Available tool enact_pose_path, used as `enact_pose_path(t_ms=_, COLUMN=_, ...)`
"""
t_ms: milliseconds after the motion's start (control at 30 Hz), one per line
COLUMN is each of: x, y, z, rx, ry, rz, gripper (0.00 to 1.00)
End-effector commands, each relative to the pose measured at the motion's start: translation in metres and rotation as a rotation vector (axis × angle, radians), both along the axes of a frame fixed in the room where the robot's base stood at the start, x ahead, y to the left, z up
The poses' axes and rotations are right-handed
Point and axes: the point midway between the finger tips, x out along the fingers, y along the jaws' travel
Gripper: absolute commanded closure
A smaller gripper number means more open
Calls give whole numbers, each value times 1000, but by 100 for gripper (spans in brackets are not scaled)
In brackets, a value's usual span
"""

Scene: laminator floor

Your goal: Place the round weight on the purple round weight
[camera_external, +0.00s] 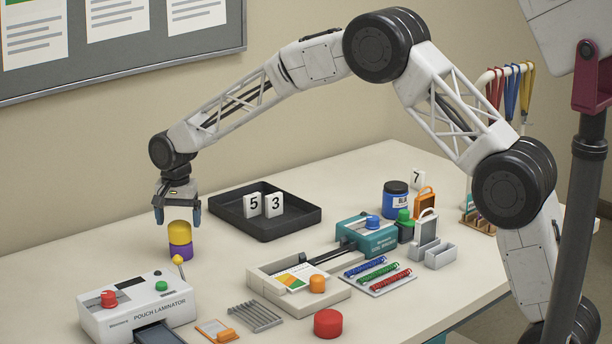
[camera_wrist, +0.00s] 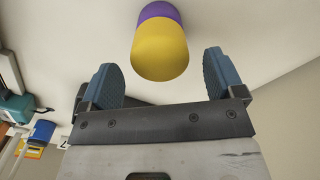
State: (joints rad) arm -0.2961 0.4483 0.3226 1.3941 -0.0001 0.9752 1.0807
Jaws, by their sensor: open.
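A yellow round weight (camera_external: 180,232) sits on top of the purple round weight (camera_external: 180,252) at the left of the table. In the wrist view the yellow weight (camera_wrist: 160,50) hides most of the purple weight (camera_wrist: 158,11), and the two look roughly lined up. My gripper (camera_external: 178,213) is open and empty just above the stack. In the wrist view its blue fingertips (camera_wrist: 158,62) stand apart, one toward each side of the yellow weight, with gaps between. A red round weight (camera_external: 327,323) stands at the table's front.
A black tray (camera_external: 265,229) with number cards is behind to the right. Trimmers and racks fill the middle.

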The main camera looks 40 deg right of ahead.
Motion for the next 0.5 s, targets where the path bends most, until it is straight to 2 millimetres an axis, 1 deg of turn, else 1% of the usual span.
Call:
enact_pose_path(t_ms=33, x=0, y=0, z=8, rx=1, ry=-1, rz=0, gripper=12)
enact_pose_path(t_ms=300, x=0, y=0, z=51, rx=1, ry=-1, rz=0, gripper=12)
enact_pose_path(t_ms=500, x=0, y=0, z=75, rx=0, ry=0, rz=0, gripper=12)
